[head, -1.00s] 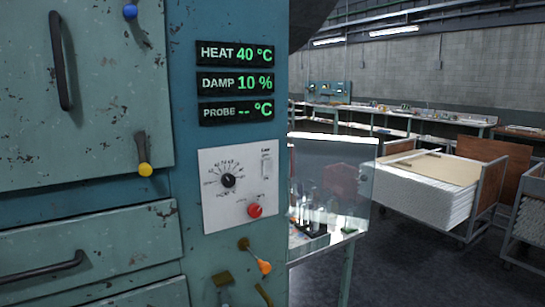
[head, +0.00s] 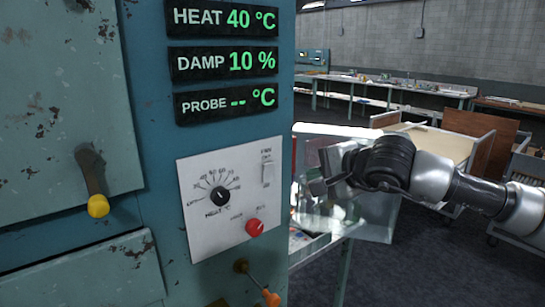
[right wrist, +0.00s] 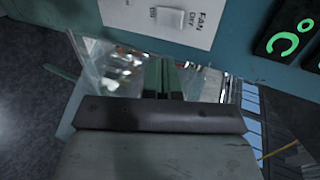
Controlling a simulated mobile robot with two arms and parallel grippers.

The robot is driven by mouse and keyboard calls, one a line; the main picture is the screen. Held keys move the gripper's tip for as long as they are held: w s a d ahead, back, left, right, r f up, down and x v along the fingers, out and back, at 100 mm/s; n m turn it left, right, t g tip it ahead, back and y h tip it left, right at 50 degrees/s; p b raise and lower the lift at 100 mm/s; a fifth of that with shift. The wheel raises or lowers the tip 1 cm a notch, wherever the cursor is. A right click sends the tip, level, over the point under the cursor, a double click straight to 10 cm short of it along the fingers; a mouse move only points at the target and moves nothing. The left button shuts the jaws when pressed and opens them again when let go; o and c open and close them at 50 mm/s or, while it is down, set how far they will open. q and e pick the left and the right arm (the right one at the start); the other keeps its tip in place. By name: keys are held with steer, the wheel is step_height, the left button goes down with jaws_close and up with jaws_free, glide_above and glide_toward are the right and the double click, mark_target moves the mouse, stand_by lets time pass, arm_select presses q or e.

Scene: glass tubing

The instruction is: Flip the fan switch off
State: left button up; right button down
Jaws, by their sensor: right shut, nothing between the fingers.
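The fan switch (head: 268,172) is a small white rocker at the upper right of the white control panel (head: 205,240) on the blue-green cabinet. It also shows at the top of the right wrist view (right wrist: 170,19), beside printed "FAN OFF" lettering. I cannot tell its rocker position. My right gripper (head: 318,187) is shut and empty, just right of the cabinet's edge and apart from the switch. Its fingers also show in the right wrist view (right wrist: 163,76), below the switch in the picture. My left gripper is not in view.
The panel also has a black dial (head: 220,196) and a red button (head: 254,227). An orange-tipped lever (head: 270,297) sticks out below it. Green readouts (head: 224,65) are above. Behind my right gripper is a clear glassy case (head: 375,222); a cart (head: 480,150) stands farther back.

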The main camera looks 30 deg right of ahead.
steer(key=p, duration=0.8)
glide_toward(272, 166)
steer(key=x, duration=0.5)
steer(key=shift+w+a+f, duration=0.1)
steer(key=shift+a+f, duration=0.05)
steer(key=shift+f, duration=0.2)
steer(key=shift+w+p, duration=0.4)
steer(key=shift+w, duration=0.3)
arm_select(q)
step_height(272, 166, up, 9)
arm_select(e)
steer(key=shift+w+f, duration=0.15)
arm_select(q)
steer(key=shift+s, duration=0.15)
arm_select(e)
steer(key=shift+n, duration=0.3)
